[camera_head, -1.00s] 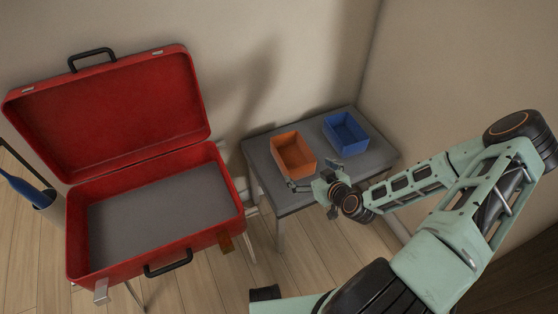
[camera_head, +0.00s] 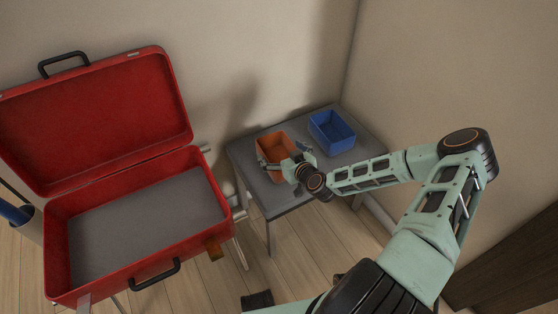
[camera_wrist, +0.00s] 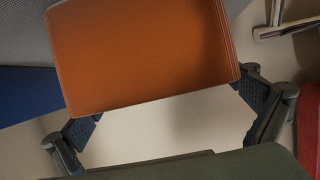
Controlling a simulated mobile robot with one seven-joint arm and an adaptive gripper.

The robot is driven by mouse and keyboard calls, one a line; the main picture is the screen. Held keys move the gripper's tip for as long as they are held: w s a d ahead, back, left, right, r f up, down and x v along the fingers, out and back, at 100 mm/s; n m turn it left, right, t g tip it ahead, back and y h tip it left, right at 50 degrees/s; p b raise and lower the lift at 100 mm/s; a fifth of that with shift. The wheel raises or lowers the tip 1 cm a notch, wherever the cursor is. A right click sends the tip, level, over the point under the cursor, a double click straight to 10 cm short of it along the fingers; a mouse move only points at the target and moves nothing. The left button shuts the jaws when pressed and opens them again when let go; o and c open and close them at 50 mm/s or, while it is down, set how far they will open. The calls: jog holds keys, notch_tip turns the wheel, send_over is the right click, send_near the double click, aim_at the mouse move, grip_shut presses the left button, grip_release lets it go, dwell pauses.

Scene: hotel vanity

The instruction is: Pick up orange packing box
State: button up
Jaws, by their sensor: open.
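The orange packing box (camera_head: 274,146) is an open-topped box on the small grey table (camera_head: 250,178), left of a blue box. My gripper (camera_head: 276,165) is at the box's near side, its fingers spread by the near wall. In the wrist view the orange box (camera_wrist: 145,55) fills the upper middle. My gripper's open fingers (camera_wrist: 175,118) show there at the left and right near the box's lower edge, with an empty gap between them. Whether either finger touches the box I cannot tell.
The blue box (camera_head: 332,131) stands at the right on the same table. An open red suitcase (camera_head: 125,285) stands to the left on a stand. A wall is close behind the table. A bin with a blue item (camera_head: 18,214) is at the far left.

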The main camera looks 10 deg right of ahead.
jog(key=shift+w+f, duration=0.1)
jog(key=shift+w, duration=0.2)
jog(key=shift+c, duration=0.6)
jog(key=c, duration=1)
jog(key=shift+c, duration=0.5)
